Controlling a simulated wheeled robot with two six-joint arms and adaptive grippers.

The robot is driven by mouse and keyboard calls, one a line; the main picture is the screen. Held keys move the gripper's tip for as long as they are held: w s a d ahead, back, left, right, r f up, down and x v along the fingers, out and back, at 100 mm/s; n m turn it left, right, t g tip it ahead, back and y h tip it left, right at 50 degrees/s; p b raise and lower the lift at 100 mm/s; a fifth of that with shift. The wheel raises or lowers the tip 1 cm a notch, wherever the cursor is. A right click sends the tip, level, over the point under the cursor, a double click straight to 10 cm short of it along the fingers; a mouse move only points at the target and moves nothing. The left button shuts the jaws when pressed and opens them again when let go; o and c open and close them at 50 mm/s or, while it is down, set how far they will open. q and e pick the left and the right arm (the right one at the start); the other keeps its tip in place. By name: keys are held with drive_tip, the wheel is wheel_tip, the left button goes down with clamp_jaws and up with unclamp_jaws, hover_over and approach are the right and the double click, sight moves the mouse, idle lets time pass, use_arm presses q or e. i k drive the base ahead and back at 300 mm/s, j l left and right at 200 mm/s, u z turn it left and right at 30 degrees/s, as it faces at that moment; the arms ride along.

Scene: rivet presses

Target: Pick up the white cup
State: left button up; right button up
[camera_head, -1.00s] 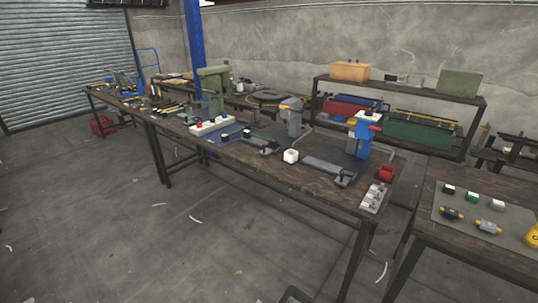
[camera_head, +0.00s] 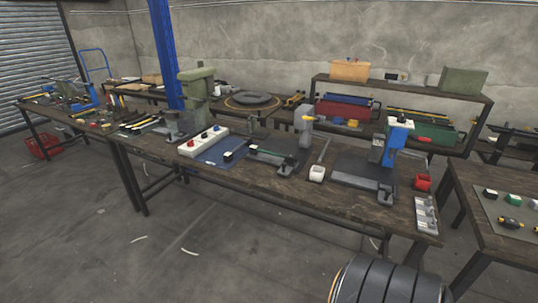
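The white cup (camera_head: 317,173) stands upright on the dark wooden workbench (camera_head: 290,190), near its front edge. It sits between a grey press (camera_head: 304,125) on its left and the base of a blue press (camera_head: 394,147) on its right. Nothing covers the cup. Neither of my grippers is in view.
A red cup (camera_head: 423,182) and a grey rack (camera_head: 426,215) are at the bench's right end. A white box with knobs (camera_head: 204,141) is on the left. A second table (camera_head: 490,225) stands at right. A dark ribbed cylindrical object (camera_head: 388,283) shows at the bottom. The floor in front is mostly clear.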

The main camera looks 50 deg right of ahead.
sight(317, 174)
drive_tip(key=i+z, duration=0.7)
drive_tip(key=i+j+z, duration=0.35)
drive_tip(key=i+l, duration=0.1)
